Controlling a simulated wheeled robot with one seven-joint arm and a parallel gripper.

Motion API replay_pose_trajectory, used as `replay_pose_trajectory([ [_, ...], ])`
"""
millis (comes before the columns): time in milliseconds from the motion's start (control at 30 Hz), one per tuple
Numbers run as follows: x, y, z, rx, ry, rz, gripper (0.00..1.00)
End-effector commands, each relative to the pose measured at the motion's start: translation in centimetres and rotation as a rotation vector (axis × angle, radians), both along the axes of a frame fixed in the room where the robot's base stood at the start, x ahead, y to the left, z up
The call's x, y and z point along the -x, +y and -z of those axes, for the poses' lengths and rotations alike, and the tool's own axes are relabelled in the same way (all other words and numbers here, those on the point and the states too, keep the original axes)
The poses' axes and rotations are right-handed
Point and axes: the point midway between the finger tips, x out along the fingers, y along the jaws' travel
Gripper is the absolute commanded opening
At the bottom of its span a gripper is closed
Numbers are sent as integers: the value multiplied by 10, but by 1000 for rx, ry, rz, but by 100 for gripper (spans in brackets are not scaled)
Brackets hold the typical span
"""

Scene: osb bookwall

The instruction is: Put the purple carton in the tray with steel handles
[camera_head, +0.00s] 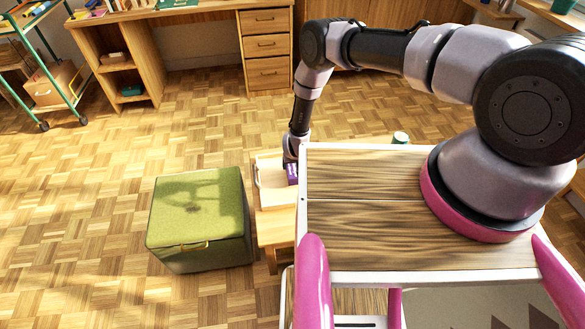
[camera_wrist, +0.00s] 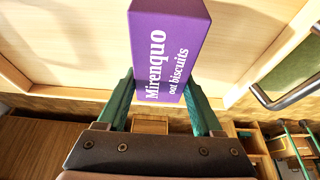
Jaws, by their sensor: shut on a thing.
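The purple carton (camera_wrist: 168,40) has white lettering, "Mirenquo oat biscuits". My gripper (camera_wrist: 160,84) is shut on it, with one green finger on each side. In the head view the carton (camera_head: 292,174) is below my wrist, over the right part of the pale wooden tray (camera_head: 276,198). The tray's steel handle (camera_head: 257,174) shows at its left side, and also at the right in the wrist view (camera_wrist: 291,92). I cannot tell whether the carton touches the tray floor. My own body hides the tray's right side.
The tray stands on a low wooden table (camera_head: 270,232). A green storage stool (camera_head: 199,218) stands just left of it. A desk with drawers (camera_head: 267,45) and a green trolley (camera_head: 45,65) stand at the back. The parquet floor between is clear.

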Motion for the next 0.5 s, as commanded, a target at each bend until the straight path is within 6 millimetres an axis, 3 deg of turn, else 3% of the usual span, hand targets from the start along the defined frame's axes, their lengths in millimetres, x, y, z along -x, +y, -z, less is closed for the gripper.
replay_pose_trajectory([
  [133,0,0,15,0,0,1,16],
  [500,0,0,18,0,-1,0,16],
])
